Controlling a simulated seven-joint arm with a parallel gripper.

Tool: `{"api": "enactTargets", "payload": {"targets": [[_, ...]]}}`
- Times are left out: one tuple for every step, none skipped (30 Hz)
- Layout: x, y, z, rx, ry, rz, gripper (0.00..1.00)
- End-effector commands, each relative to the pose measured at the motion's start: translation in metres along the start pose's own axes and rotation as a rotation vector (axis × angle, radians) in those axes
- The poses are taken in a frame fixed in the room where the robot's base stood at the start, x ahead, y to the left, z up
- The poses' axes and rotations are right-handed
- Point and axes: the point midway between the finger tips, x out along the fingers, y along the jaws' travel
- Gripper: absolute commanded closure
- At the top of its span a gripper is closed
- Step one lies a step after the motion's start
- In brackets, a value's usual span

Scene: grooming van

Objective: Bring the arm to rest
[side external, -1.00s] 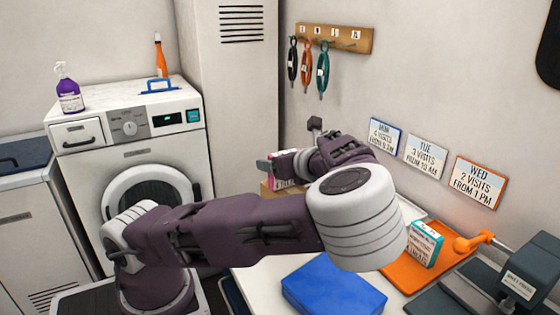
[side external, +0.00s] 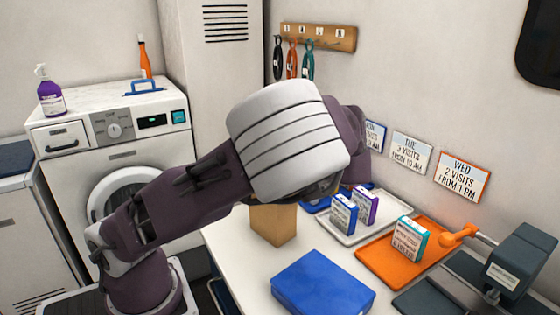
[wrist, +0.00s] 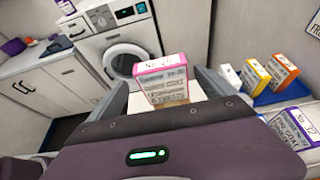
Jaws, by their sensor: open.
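My gripper (wrist: 162,80) shows in the wrist view with its two fingers wide apart. A pink-topped box with a white printed label (wrist: 163,86) stands upright in the gap between the fingers as seen there. Whether it is between the fingers or beyond them, I cannot tell. No finger visibly touches it. In the side view my arm is raised and bent, and its large white-banded joint hides the gripper and the pink box. A brown block (side external: 274,222) stands on the white table (side external: 235,255) below the arm.
An orange tray (side external: 380,262) holds a teal-edged box (side external: 409,238). A white tray (side external: 345,236) holds a blue box (side external: 343,214) and a purple box (side external: 366,205). A blue case (side external: 322,283) lies in front; a dark press (side external: 515,265) stands right. A washing machine (side external: 70,180) is behind left.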

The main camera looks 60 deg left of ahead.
Motion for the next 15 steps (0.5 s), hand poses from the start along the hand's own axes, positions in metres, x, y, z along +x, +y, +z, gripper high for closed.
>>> {"api": "enactTargets", "payload": {"targets": [[-0.0035,-0.0013,0.0008,-0.001,0.001,-0.006,0.06],[-0.0053,-0.0016,0.0016,-0.004,-0.002,-0.008,0.06],[-0.0071,-0.0020,0.0026,-0.007,-0.005,-0.011,0.06],[-0.0082,-0.0021,0.0034,-0.008,-0.007,-0.012,0.06],[-0.0090,-0.0024,0.0038,-0.009,-0.009,-0.014,0.06],[-0.0098,-0.0027,0.0043,-0.011,-0.011,-0.016,0.06],[-0.0101,-0.0028,0.0046,-0.012,-0.012,-0.017,0.06],[-0.0103,-0.0029,0.0049,-0.012,-0.013,-0.017,0.06],[-0.0103,-0.0029,0.0050,-0.013,-0.013,-0.017,0.06],[-0.0103,-0.0028,0.0050,-0.013,-0.013,-0.017,0.06],[-0.0102,-0.0028,0.0050,-0.013,-0.013,-0.016,0.06],[-0.0102,-0.0028,0.0049,-0.013,-0.013,-0.016,0.06],[-0.0102,-0.0028,0.0049,-0.012,-0.013,-0.016,0.06],[-0.0101,-0.0027,0.0048,-0.013,-0.013,-0.016,0.06],[-0.0095,-0.0025,0.0035,-0.017,-0.003,-0.015,0.06]]}}
